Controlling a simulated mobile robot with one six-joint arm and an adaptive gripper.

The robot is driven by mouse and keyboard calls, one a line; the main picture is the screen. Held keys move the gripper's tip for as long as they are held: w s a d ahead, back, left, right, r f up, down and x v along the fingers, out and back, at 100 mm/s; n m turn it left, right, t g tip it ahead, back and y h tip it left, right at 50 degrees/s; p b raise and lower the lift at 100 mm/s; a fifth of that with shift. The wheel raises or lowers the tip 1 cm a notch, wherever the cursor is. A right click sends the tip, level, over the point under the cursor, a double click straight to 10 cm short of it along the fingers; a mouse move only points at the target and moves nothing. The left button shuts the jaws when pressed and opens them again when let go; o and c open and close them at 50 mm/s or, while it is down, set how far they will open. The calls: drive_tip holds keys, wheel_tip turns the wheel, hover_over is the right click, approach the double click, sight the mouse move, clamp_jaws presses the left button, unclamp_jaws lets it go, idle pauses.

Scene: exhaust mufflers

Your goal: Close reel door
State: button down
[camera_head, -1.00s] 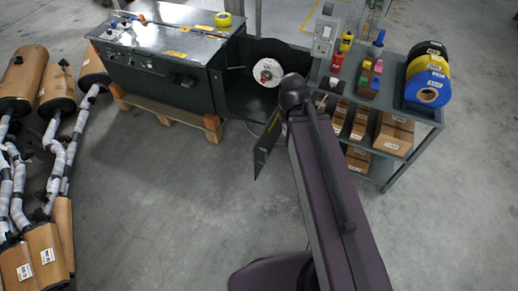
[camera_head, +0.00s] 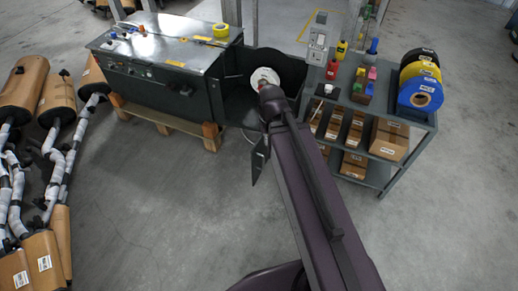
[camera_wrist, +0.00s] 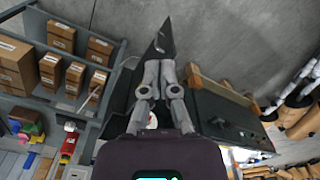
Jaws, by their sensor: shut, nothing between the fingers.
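The reel door (camera_head: 259,164) is a dark flat panel standing open in front of the reel compartment (camera_head: 236,108), at the right end of the dark machine. The white reel (camera_head: 265,76) shows inside the compartment. My arm covers part of the door and the compartment in the head view, and my gripper is hidden there. In the wrist view my gripper (camera_wrist: 158,64) is shut and empty. The door's dark pointed corner (camera_wrist: 165,36) shows just beyond the fingertips. I cannot tell whether the fingers touch it.
A grey shelf cart (camera_head: 425,122) with cardboard boxes and tape rolls stands close to the right of the compartment. The machine (camera_head: 160,70) rests on a wooden pallet (camera_head: 165,121). Mufflers (camera_head: 57,95) lie at the left. The floor between is clear.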

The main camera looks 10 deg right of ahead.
drive_tip(key=w+d+f+m+t+y+b, duration=0.1)
drive_tip(key=w+d+f+m+b, duration=0.3)
drive_tip(key=m, duration=0.8)
drive_tip(key=w+d+f+m+t+y+b, duration=0.1)
drive_tip(key=w+d+f+m+y+b, duration=0.1)
drive_tip(key=w+f+m+b, duration=0.6)
drive_tip(key=shift+w+d+f+m+t+b, duration=0.4)
drive_tip(key=shift+d+f+m+b, duration=0.5)
drive_tip(key=shift+f+m+b, duration=1.95)
drive_tip(key=shift+r+n, duration=0.15)
drive_tip(key=shift+n, duration=0.2)
drive_tip(key=shift+b, duration=0.4)
drive_tip(key=w+a+f+b, duration=0.4)
drive_tip(key=a+f+b, duration=0.2)
drive_tip(key=f+b, duration=0.3)
drive_tip(key=shift+w+f, duration=0.15)
drive_tip(key=shift+w, duration=0.15)
